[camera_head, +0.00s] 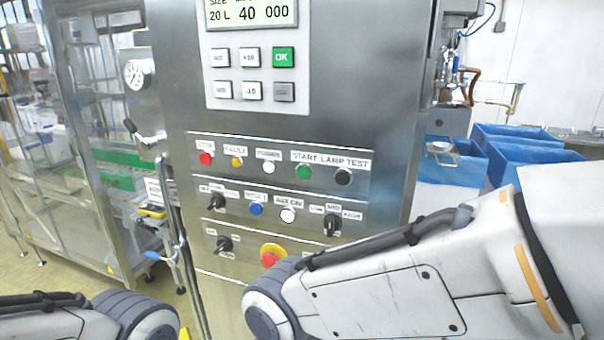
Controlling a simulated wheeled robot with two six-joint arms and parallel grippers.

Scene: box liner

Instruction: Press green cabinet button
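The steel cabinet (345,95) stands in front of me. Its round green button (304,172) sits in the top row of the control panel, under the START label, between a white button (268,168) and a black one (343,177). The green button is fully visible and nothing touches it. A square green OK key (283,57) is on the keypad above. My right arm crosses the lower right, below the green button, and my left arm shows at the bottom left. Neither gripper is in view.
A red button (205,158) and a yellow button (237,162) are left in the same row. Below are a blue button (256,210), black rotary switches and a red emergency stop (271,256), partly behind my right arm. Blue bins (512,150) stand at right.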

